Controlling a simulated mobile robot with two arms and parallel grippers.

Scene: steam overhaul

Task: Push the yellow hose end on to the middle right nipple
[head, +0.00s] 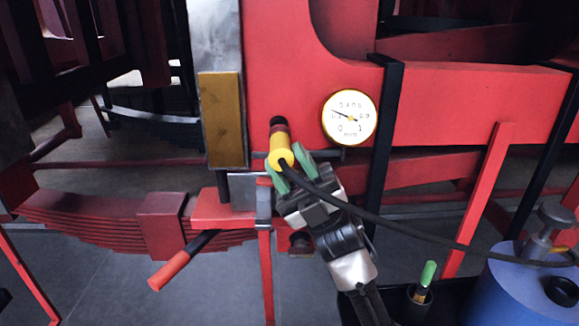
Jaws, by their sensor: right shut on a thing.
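The yellow hose end (280,149) is held between the green fingertips of my right gripper (291,168), in front of the red frame plate. Its black hose (375,217) runs down to the right. A short dark, reddish stub (279,123) shows just above the yellow end, in line with it, and looks like the nipple. I cannot tell how far the hose end sits on it, or whether they only overlap in the view. No other nipple shows clearly. My left gripper is not in view.
A round gauge (350,117) sits close right of the hose end. A brass-coloured block (222,120) is to the left, above a leaf spring (95,215) and a red-handled lever (170,272). A blue tank (490,295) and a green-handled tool (428,274) stand at lower right.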

